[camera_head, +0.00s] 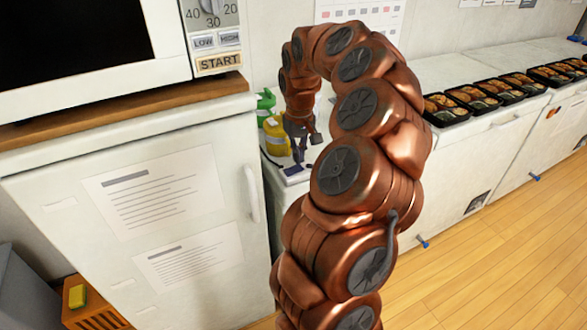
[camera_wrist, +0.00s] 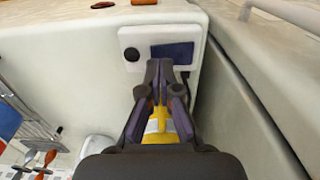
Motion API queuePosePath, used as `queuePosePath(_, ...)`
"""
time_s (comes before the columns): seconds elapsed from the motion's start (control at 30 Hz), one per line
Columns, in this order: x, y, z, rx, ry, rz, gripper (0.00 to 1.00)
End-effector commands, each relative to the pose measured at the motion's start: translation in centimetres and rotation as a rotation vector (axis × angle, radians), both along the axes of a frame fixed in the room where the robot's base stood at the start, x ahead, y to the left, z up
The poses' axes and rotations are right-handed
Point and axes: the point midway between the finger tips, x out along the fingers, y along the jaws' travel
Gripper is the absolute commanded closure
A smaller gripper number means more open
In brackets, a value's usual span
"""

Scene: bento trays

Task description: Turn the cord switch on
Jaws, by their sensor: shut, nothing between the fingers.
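A white plate-like piece, which looks like the cord switch (camera_wrist: 136,34), lies on a white surface in the wrist view. It carries a dark blue rectangle (camera_wrist: 176,51) and a round black spot (camera_wrist: 132,55). In the head view its blue part (camera_head: 293,170) shows small, just below my gripper (camera_head: 299,155). My gripper in the wrist view (camera_wrist: 166,66) is shut and empty. Its tips overlap the near edge of the blue rectangle in the picture; I cannot tell whether they touch it. I cannot tell whether the switch is on or off.
A yellow bottle-like container (camera_head: 276,136) and a green one (camera_head: 265,104) stand close beside my gripper. A white cabinet (camera_head: 60,205) with a microwave (camera_head: 170,45) on top is to the left. Several bento trays (camera_head: 447,110) line the right counter.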

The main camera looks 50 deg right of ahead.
Motion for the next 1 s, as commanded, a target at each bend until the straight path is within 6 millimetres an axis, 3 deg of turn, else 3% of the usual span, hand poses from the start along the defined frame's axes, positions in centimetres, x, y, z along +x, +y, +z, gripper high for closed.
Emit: queuePosePath(1.0, 0.0, 0.0, -1.1, 0.0, -0.001, 0.0, 1.0)
